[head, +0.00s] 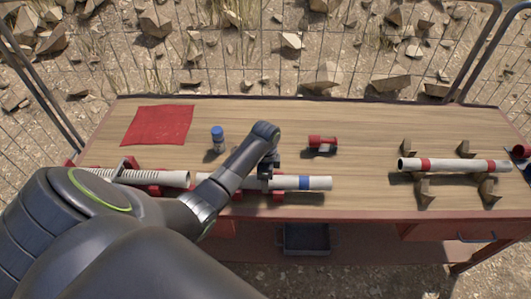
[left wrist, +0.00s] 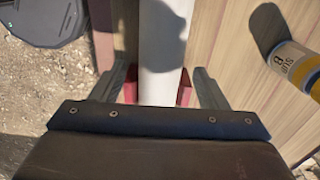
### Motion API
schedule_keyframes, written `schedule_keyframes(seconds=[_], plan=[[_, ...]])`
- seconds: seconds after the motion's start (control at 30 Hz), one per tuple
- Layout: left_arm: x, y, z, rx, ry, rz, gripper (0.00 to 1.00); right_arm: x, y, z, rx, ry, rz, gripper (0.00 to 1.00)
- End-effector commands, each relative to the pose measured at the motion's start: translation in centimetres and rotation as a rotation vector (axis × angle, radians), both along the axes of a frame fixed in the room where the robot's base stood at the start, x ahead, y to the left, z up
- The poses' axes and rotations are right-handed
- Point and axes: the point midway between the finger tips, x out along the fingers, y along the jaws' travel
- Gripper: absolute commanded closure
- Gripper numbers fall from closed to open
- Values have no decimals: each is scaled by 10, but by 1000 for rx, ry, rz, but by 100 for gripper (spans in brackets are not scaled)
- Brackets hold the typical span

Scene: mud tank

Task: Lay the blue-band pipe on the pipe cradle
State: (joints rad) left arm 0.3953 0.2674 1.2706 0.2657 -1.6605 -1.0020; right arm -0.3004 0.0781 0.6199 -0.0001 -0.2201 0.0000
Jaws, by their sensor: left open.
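The blue-band pipe (head: 318,183) is a white pipe with a blue band near its right end. It lies along the front of the table on low red supports (head: 278,195). My left gripper (head: 265,178) is over its middle. In the left wrist view, the white pipe (left wrist: 162,50) runs between the open fingers of my left gripper (left wrist: 163,88), one on each side; contact cannot be told. Brown wedge-shaped blocks (head: 425,188) at the right look like a cradle and hold a red-band pipe (head: 455,165). My right gripper is not in view.
A ribbed pipe (head: 145,177) lies left of the blue-band pipe, partly behind my arm. A blue-capped bottle (head: 217,139), a red cloth (head: 157,125) and a red-and-white piece (head: 322,144) lie behind. The table (head: 365,120) is clear between that piece and the wedges.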

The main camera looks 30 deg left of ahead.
Motion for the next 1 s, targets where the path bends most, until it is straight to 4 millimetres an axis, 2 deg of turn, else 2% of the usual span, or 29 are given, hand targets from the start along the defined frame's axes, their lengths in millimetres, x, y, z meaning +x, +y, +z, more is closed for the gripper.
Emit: schedule_keyframes(seconds=[0.17, 0.47, 0.5, 0.7, 1.0], plan=[[1, 1, 33, 3, -7, -2, 32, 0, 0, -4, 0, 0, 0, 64], [1, 1, 106, 4, -8, -3, 32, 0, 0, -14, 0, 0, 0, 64], [0, 0, 118, 2, -2, -1, 32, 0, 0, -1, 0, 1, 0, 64], [-1, 0, 145, 1, 0, 0, 32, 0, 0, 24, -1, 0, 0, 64], [-1, 0, 161, 1, 0, -1, 32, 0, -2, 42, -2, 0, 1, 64]])
